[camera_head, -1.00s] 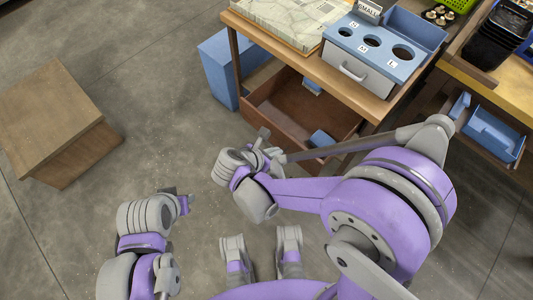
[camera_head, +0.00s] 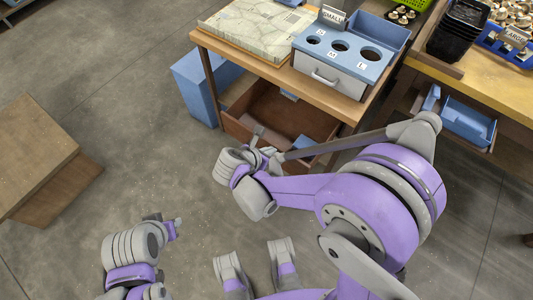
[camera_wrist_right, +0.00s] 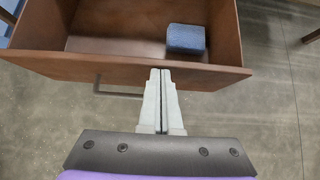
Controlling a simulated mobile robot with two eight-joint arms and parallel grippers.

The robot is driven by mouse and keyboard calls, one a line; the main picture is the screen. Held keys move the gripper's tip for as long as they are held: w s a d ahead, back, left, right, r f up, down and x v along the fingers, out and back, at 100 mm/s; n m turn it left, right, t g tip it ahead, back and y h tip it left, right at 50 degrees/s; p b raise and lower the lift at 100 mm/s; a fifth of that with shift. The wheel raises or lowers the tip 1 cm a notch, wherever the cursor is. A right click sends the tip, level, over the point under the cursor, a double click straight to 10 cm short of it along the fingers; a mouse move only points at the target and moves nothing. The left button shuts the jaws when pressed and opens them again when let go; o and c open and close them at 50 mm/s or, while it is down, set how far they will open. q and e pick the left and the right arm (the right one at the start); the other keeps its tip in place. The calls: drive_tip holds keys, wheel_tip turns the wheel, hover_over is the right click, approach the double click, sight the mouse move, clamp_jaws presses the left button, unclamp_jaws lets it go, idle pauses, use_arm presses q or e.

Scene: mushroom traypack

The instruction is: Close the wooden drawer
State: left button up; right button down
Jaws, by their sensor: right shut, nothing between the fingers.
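The wooden drawer (camera_head: 240,127) is pulled out below the wooden table, open at the top. In the right wrist view its front panel (camera_wrist_right: 60,66) crosses the upper part, with a dark bar handle (camera_wrist_right: 100,88) on the outside. A blue block (camera_wrist_right: 186,39) lies inside the drawer at the right. My right gripper (camera_wrist_right: 161,72) is shut and empty, its fingertips at the upper edge of the front panel; I cannot tell whether they touch. It also shows in the head view (camera_head: 263,135). My left gripper (camera_head: 176,227) is low, away from the drawer; its jaws are too small to judge.
The table (camera_head: 225,48) carries a flat patterned box (camera_head: 245,25) and a blue sorting box with holes (camera_head: 365,48). A blue bin (camera_head: 197,88) stands beside the drawer. A wooden block (camera_head: 35,140) stands at far left. Open floor lies between.

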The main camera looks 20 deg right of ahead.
drive_tip(key=w+d+b, duration=0.1)
drive_tip(key=w+d, duration=1)
drive_tip(key=d, duration=0.4)
drive_tip(key=shift+w+b, duration=0.35)
drive_tip(key=shift+w, duration=0.05)
drive_tip(key=shift+d, duration=0.1)
